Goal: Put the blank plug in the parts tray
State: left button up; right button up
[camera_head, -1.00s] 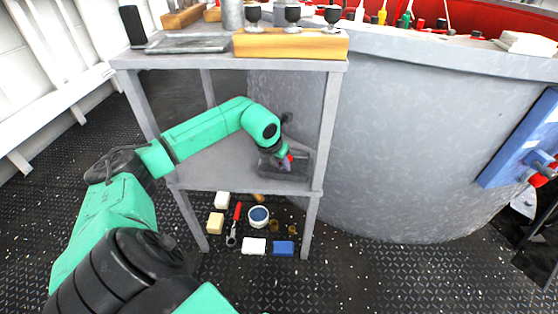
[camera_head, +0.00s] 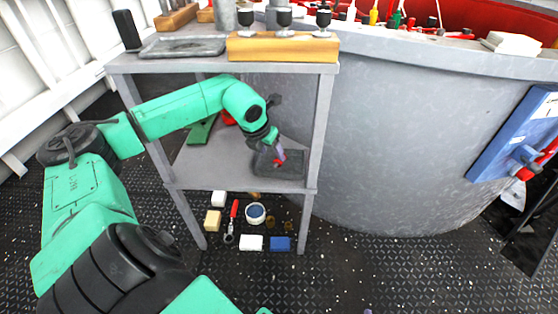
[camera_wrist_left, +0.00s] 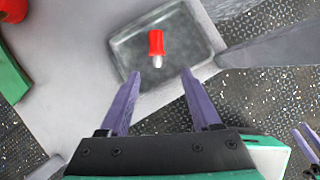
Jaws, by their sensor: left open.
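A red plug with a silver tip, which looks like the blank plug (camera_wrist_left: 156,45), lies in a shallow grey tray (camera_wrist_left: 126,50) on the lower shelf. The tray also shows in the head view (camera_head: 292,172). My left gripper (camera_wrist_left: 161,74) is open and empty, its two purple fingers pointing toward the plug, whose silver tip faces the gap between them. In the head view my left gripper (camera_head: 279,158) is over the tray and partly covers the plug. Purple fingers of what seems my right gripper (camera_wrist_left: 308,142) show at the wrist view's right edge; their opening is unclear.
A green piece (camera_head: 203,129) and a red object (camera_head: 228,117) lie farther left on the lower shelf. A table leg (camera_head: 320,125) stands close right of the tray. The upper top holds another grey tray (camera_head: 185,47) and a wooden block (camera_head: 282,49) with black-and-silver pieces.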

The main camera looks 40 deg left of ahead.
pick_arm(q)
jog(key=s+d+f+n+t+h, duration=0.1)
jog(key=s+d+n+t+h, duration=0.15)
jog(key=d+n+h, duration=0.75)
jog(key=s+d+f+n+t+h, duration=0.1)
jog(key=d+t+h, duration=0.25)
jog(key=d, duration=1.55)
jog(key=s+f+n+y, duration=0.3)
jog(key=s+f+n, duration=0.1)
jog(key=f+n, duration=0.4)
jog(key=s+d+f+n+g+y, duration=0.1)
jog(key=s+f+n+y, duration=0.2)
jog(key=f+n, duration=0.6)
jog(key=s+n, duration=0.2)
jog(key=n, duration=0.1)
jog(key=shift+s+d+f+n, duration=0.25)
jog(key=shift+s+f+n, duration=0.05)
jog(key=shift+n, duration=0.1)
